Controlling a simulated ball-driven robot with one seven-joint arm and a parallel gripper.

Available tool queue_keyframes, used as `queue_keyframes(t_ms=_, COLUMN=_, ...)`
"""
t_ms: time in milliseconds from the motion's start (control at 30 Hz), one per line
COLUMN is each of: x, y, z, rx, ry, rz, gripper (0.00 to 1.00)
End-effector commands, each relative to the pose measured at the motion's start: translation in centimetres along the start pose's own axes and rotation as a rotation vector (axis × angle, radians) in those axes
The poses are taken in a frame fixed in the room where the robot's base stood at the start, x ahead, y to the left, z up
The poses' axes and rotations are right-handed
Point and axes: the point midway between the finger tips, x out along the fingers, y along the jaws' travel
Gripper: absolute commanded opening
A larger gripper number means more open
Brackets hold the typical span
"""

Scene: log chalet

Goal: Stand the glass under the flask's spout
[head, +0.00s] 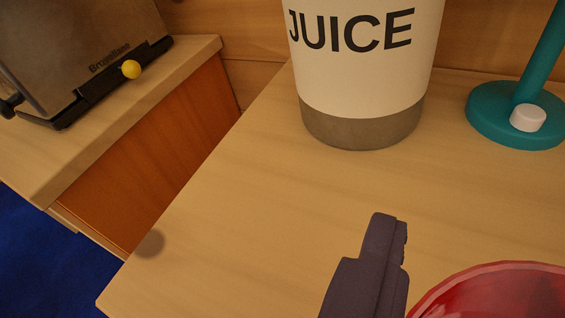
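The flask (365,70) is a white cylinder with a grey base and the word JUICE on it. It stands upright at the back of the wooden table, and its top is cut off by the frame. No spout shows. A red, see-through rounded thing with a rim, likely the glass (505,292), shows in the bottom right corner, mostly out of frame. One dark finger of my gripper (384,245) shows just left of the glass, in front of the flask and apart from it. The other finger is not visible, so I cannot tell whether the gripper holds the glass.
A teal stand (490,118) with a white knob (528,118) is right of the flask.

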Motion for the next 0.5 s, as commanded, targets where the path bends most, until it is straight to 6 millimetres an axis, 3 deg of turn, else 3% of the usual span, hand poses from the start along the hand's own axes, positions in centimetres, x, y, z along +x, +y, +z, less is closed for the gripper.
queue_keyframes(t_ms=33, x=0.8, y=-0.6, z=1.1, rx=0.007, ry=0.005, rz=-0.004, gripper=0.42)
queue_keyframes(t_ms=200, x=1.3, y=-1.9, z=0.9, rx=0.009, ry=0.0, rz=-0.007, gripper=0.42)
queue_keyframes(t_ms=300, x=2.5, y=-4.9, z=-0.3, rx=0.004, ry=-0.001, rz=-0.008, gripper=0.42)
queue_keyframes(t_ms=500, x=4.9, y=-9.5, z=-0.8, rx=0.003, ry=-0.002, rz=-0.006, gripper=0.42)
